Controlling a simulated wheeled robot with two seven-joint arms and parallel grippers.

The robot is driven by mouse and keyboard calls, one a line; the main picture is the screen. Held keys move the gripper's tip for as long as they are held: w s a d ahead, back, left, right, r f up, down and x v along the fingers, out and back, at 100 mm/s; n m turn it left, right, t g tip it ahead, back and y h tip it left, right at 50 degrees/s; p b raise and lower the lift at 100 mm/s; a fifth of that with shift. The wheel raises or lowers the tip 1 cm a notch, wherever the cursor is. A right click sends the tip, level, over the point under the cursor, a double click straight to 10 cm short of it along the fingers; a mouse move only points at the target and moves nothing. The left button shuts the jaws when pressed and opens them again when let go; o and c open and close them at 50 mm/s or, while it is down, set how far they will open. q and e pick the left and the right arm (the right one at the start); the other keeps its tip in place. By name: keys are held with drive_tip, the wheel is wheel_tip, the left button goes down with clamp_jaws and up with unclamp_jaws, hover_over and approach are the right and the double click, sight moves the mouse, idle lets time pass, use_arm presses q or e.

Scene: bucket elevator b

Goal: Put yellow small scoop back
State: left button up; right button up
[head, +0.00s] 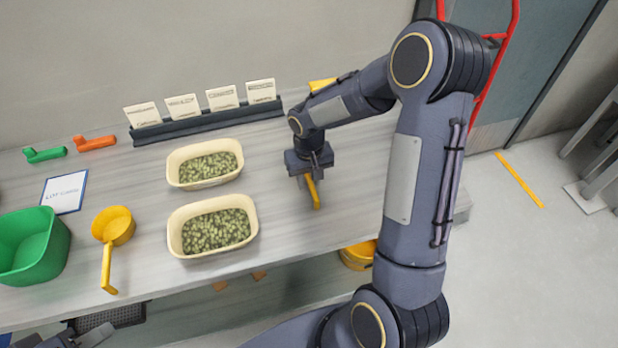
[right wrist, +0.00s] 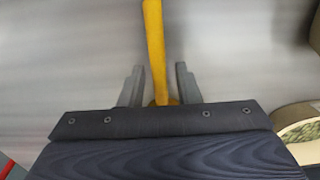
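A yellow handle (head: 314,192), apparently of the small scoop, points toward the table's front edge below my right gripper (head: 308,174). In the right wrist view the yellow handle (right wrist: 154,45) runs between the two fingers of my right gripper (right wrist: 159,70), with a gap on each side. The gripper is open around it, and the scoop's bowl is hidden. A larger-looking yellow scoop (head: 114,226) lies at the left, its handle toward the front edge. My left gripper (head: 85,337) is partly in view at the bottom left; its fingers are unclear.
Two cream tubs of green pellets (head: 203,182) (head: 190,245) stand mid-table. A dark rack with cards (head: 205,121), a green scoop (head: 44,155), an orange scoop (head: 95,143), a sign (head: 64,192) and a green bucket (head: 62,248) are around them. A yellow piece (head: 321,84) shows behind my right arm.

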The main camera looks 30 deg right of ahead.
sight(309, 179)
drive_tip(key=shift+r, duration=0.45)
wheel_tip(309, 179, up, 11)
drive_tip(key=s+a+r+t+y, duration=0.1)
drive_tip(key=s+a+t, duration=0.1)
drive_tip(key=s, duration=0.5)
drive_tip(key=s+a+r+t+y, duration=0.1)
drive_tip(key=s+a+r, duration=0.1)
drive_tip(key=s, duration=0.5)
drive_tip(key=s+a+r+n+t+y, duration=0.1)
drive_tip(key=s+a+r+t, duration=0.1)
drive_tip(key=s, duration=0.5)
drive_tip(key=shift+a+r+t+y, duration=0.15)
drive_tip(key=shift+a+t+y, duration=0.15)
drive_tip(key=shift+a+y, duration=0.15)
drive_tip(key=shift+o, duration=0.5)
